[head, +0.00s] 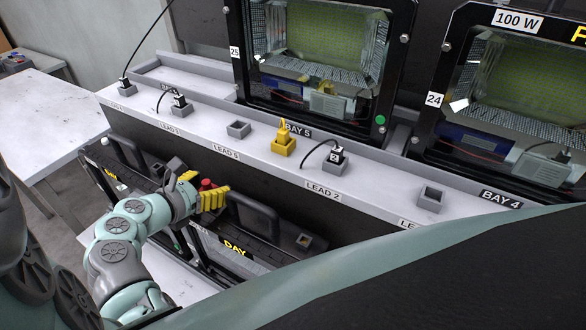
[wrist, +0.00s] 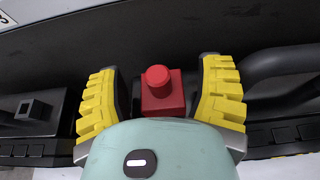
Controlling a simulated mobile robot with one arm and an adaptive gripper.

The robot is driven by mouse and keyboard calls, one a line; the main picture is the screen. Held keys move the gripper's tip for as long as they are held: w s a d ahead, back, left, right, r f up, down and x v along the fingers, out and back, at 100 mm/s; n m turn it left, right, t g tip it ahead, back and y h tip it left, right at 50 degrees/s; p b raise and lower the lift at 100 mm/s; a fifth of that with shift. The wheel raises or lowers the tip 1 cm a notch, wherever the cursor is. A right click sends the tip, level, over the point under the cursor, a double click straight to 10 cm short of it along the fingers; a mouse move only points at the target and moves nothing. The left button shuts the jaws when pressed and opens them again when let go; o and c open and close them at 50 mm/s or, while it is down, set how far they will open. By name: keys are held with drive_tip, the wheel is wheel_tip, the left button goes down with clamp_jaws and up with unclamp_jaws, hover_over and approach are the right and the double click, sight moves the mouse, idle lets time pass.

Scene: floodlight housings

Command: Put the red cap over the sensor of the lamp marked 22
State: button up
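The red cap (head: 207,184), a small block with a round knob on top, shows between the yellow fingers of my gripper (head: 202,191). In the wrist view the red cap (wrist: 163,95) is between the two spread fingers of my gripper (wrist: 161,97), with a dark gap on each side. What it rests on is hidden. No lamp marked 22 is readable. Lower black housings lie near my gripper, one with yellow DAY lettering (head: 237,248). A small square fitting (head: 305,241) is on that housing; a similar one (wrist: 33,110) shows at left in the wrist view.
A grey ledge (head: 262,152) above my gripper carries lead sockets, a yellow piece (head: 284,140) and plugs with black cables. Lamps marked 25 (head: 235,52) and 24 (head: 434,99) stand behind it. A curved black handle (wrist: 278,64) is close right of my gripper. A white table (head: 45,120) is at left.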

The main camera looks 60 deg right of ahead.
drive_tip(key=shift+r, duration=0.1)
drive_tip(key=shift+r, duration=0.2)
drive_tip(key=w+v, duration=0.1)
drive_tip(key=v, duration=1.1)
drive_tip(key=shift+s+r+b, duration=0.35)
drive_tip(key=shift+s+b, duration=0.05)
